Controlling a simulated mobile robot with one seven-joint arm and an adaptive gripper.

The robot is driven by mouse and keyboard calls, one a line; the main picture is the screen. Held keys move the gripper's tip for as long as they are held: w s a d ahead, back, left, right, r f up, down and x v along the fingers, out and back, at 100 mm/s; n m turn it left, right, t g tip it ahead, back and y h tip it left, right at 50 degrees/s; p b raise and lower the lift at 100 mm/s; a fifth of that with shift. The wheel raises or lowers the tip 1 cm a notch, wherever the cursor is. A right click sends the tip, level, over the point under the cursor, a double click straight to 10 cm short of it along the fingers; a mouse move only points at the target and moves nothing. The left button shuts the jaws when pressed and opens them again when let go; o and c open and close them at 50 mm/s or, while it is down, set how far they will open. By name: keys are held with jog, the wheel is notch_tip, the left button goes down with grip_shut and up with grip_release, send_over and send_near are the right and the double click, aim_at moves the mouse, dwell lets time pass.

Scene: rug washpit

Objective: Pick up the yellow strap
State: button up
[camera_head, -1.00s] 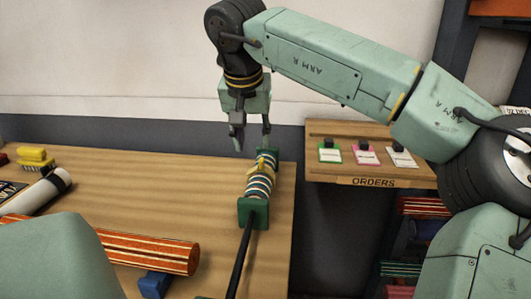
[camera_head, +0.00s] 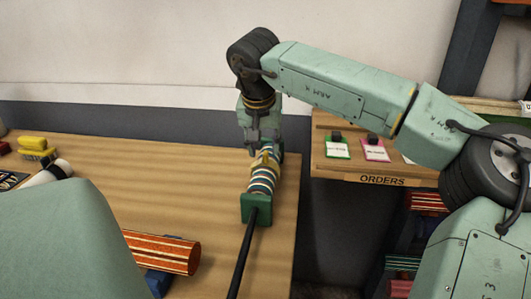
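The yellow strap (camera_head: 263,159) goes around a small striped roll (camera_head: 262,180) near the right end of the wooden table. The roll lies between green end blocks; the near green block (camera_head: 256,208) shows clearly and the far one is partly hidden by my gripper. My gripper (camera_head: 264,150) points down just above and behind the strap, with its fingers apart. The fingertips are close to the strap; I cannot tell whether they touch it.
A black rod (camera_head: 244,255) runs from the near green block toward me. An orange striped roll (camera_head: 165,252) rests on a blue block (camera_head: 157,283) at front left. A white roll (camera_head: 50,172) and yellow brushes (camera_head: 36,146) lie further left. An orders shelf (camera_head: 385,181) stands right of the table.

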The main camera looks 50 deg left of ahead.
aim_at(264, 161)
jog(key=x, duration=0.3)
jog(key=shift+r, duration=0.1)
grip_shut()
